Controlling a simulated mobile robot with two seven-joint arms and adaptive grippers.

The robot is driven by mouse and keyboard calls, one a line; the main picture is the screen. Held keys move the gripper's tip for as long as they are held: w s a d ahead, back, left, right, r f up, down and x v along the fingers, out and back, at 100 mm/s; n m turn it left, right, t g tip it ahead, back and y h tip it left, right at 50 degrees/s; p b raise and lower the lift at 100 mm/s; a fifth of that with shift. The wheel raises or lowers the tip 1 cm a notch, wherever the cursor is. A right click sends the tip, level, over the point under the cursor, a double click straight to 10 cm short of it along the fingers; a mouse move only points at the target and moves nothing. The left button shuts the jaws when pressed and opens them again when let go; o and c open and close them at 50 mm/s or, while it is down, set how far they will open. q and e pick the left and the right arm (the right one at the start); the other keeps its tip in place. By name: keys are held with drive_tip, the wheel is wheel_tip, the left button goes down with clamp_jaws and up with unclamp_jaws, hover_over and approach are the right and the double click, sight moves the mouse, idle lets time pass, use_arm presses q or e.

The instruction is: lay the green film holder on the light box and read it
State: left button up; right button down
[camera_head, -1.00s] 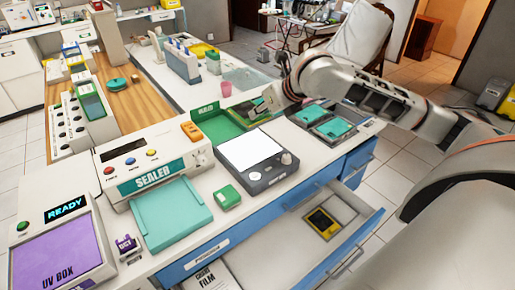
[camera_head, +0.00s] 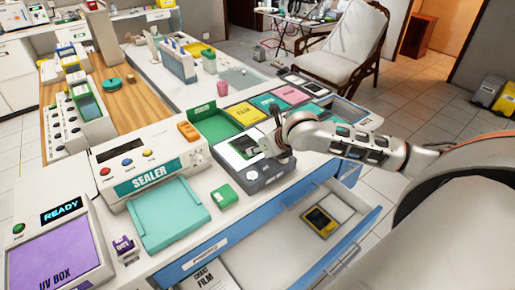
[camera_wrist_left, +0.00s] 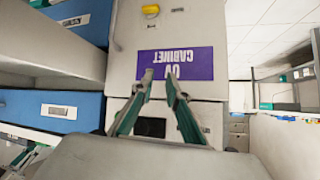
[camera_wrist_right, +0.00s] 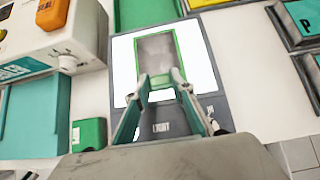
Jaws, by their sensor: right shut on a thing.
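The light box (camera_head: 265,179) stands at the worktop's front edge, its white screen lit. The green film holder (camera_wrist_right: 176,41), a green frame around a grey film, lies over the middle of the screen in the right wrist view. It shows in the head view (camera_head: 240,147) too. My right gripper (camera_wrist_right: 160,77) is shut on the holder's near end. I cannot tell whether the holder touches the screen. My left gripper (camera_wrist_left: 159,74) is empty, its fingertips a little apart, facing a cabinet with a purple label (camera_wrist_left: 180,64). It is outside the head view.
The green tray (camera_head: 217,127) behind the light box looks empty. A small green box (camera_head: 224,196) stands left of the light box, beside the sealer (camera_head: 150,165). Yellow, teal and pink trays line the back right. An open drawer (camera_head: 290,235) below holds a yellow-and-black item (camera_head: 320,222).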

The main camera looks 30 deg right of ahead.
drive_tip(key=c, duration=1.7)
unclamp_jaws()
drive_tip(key=v, duration=1.2)
